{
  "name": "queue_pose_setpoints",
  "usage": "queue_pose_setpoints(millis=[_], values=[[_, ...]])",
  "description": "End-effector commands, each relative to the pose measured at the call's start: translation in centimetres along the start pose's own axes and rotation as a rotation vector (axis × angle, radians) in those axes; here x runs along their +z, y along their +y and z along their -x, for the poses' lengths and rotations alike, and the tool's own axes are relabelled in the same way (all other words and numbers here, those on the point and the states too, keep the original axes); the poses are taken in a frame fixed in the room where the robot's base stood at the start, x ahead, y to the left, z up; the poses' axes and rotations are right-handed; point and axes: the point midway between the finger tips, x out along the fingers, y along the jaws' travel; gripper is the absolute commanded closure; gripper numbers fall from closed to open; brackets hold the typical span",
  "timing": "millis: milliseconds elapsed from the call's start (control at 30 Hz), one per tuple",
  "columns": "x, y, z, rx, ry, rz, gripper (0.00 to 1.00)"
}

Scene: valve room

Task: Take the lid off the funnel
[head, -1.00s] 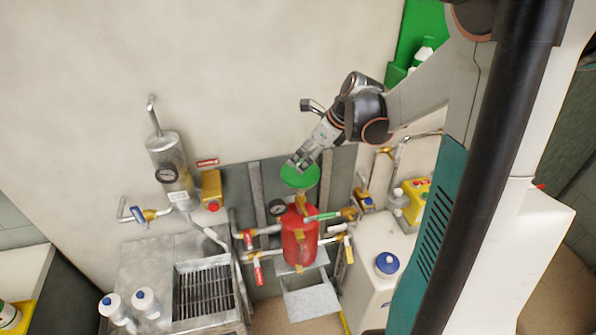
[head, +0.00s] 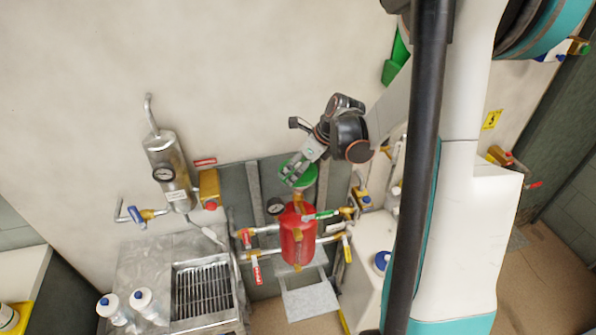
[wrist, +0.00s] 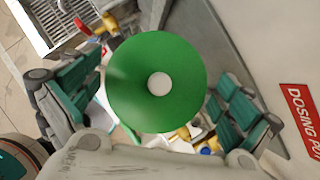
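The lid (head: 309,172) is a round green disc above the red vessel (head: 298,240) in the head view. In the wrist view the lid (wrist: 180,60) fills the middle, with a pale round knob (wrist: 158,84) at its centre. My gripper (head: 291,176) is right at the lid in the head view. In the wrist view my gripper (wrist: 158,105) is open, one finger on each side of the lid. I cannot tell whether the fingers touch it. The funnel is hidden under the lid and gripper.
Pipes with valve handles and a pressure gauge (head: 275,206) surround the red vessel. A steel cylinder (head: 168,165) is on the wall at left. A steel sink (head: 145,255) with two white bottles stands lower left. A white cabinet (head: 365,245) stands right of the vessel.

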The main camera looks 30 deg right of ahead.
Motion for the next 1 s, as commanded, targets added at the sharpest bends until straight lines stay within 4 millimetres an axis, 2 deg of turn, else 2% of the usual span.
queue_pose_setpoints(millis=[33, 100, 467, 667, 867, 1000], values=[[0.0, 0.0, 0.0, 0.0, 0.0, 0.0, 0.2], [0.0, 0.0, 0.0, 0.0, 0.0, 0.0, 0.31], [0.0, 0.0, 0.0, 0.0, 0.0, 0.0, 0.31], [0.5, 0.0, 0.9, 0.0, 0.0, 0.0, 0.31], [2.1, 0.1, 3.8, 0.0, 0.0, 0.0, 0.31], [4.2, 0.1, 7.3, 0.0, 0.0, 0.0, 0.31]])
